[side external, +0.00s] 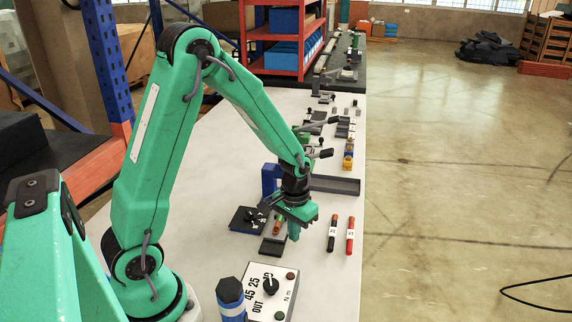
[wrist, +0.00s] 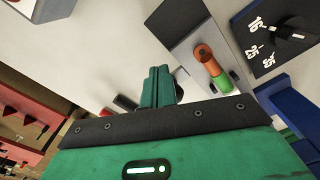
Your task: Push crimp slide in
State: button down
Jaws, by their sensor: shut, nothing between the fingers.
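My gripper (side external: 293,234) is shut and empty, pointing down over the table. Its green fingers also show pressed together in the wrist view (wrist: 160,84). Beside them in the wrist view is a grey and dark block (wrist: 178,17), with an orange and green cylinder (wrist: 208,60) on it. The block (side external: 272,246) and cylinder (side external: 277,224) also show just left of my gripper in the side view. No part is clearly marked as the crimp slide. A black dial box marked 16, 25, 35 (wrist: 262,52) stands close by. My gripper hides part of the block.
A white dial panel (side external: 262,300) and a dark blue-banded post (side external: 231,300) stand at the front. A black marker-like rod (side external: 332,234) and a red one (side external: 350,236) lie to the right. A blue bracket (side external: 270,178) and grey tray (side external: 335,185) are behind.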

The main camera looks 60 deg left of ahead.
jog(key=shift+w+a, duration=1.2)
jog(key=shift+w, duration=0.05)
dwell(0.8)
jog(key=shift+r, duration=0.1)
jog(key=shift+s+d+r, duration=0.3)
jog(key=shift+r, duration=0.15)
jog(key=shift+s+d+r, duration=0.25)
jog(key=shift+r, duration=0.15)
jog(key=shift+r, duration=0.15)
jog(key=shift+r, duration=2.4)
notch_tip(320, 180, up, 8)
